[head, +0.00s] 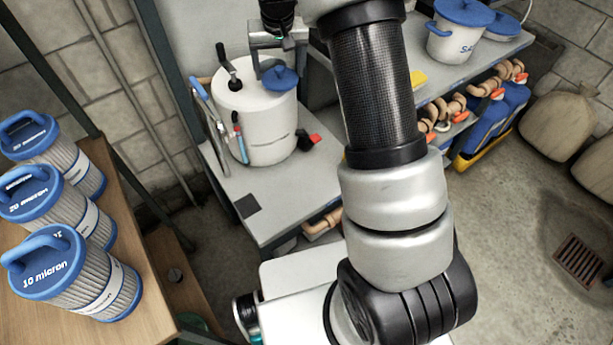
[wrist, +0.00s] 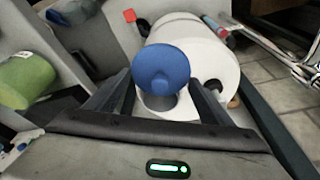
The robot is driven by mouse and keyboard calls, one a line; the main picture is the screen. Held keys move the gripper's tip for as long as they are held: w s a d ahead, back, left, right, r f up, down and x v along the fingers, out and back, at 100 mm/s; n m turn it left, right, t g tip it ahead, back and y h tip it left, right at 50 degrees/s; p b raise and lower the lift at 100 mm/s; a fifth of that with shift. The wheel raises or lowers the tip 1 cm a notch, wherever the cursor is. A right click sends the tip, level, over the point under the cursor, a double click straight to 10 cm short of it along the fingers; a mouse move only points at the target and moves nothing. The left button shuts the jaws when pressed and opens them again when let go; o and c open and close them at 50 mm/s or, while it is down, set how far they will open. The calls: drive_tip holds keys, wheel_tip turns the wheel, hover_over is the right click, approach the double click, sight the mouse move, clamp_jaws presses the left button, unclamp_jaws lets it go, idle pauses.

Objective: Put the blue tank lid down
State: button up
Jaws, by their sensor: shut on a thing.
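The blue tank lid (head: 280,78) is a small round disc with a knob. It shows between my gripper's fingers in the head view, and it also shows face-on in the wrist view (wrist: 160,68). My gripper (head: 271,66) is shut on it, over the right part of the white tank's top. The white tank (head: 262,130) stands upright on a grey bench. In the wrist view, a round white opening or rim of the tank (wrist: 170,112) shows partly behind the lid. I cannot tell whether the lid touches the tank.
A black-handled rod (head: 234,80) sticks up from the tank top, left of my gripper. Tools (head: 212,112) lean at the tank's left; a red-and-black item (head: 308,141) lies right of it. Several blue-capped filters (head: 75,275) stand at left.

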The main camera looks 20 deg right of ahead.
drive_tip(key=s+f, duration=0.4)
drive_tip(key=s, duration=0.5)
drive_tip(key=m+h+b, duration=0.1)
drive_tip(key=m+b, duration=0.1)
drive_tip(key=m, duration=0.2)
hover_over(308, 182)
wheel_tip(308, 182, down, 17)
drive_tip(key=f, duration=0.4)
drive_tip(key=s+f+b, duration=0.1)
drive_tip(key=f, duration=0.1)
drive_tip(key=shift+a, duration=0.3)
drive_tip(key=shift+s+a+b+x, duration=0.1)
drive_tip(key=shift+s+b+x, duration=0.1)
drive_tip(key=shift+x, duration=0.8)
drive_tip(key=shift+s+a+b+x, duration=0.1)
drive_tip(key=shift+s+b+x, duration=0.1)
drive_tip(key=shift+x, duration=0.8)
drive_tip(key=shift+f, duration=0.2)
drive_tip(key=shift+f, duration=0.15)
drive_tip(key=o, duration=1)
drive_tip(key=shift+o, duration=0.2)
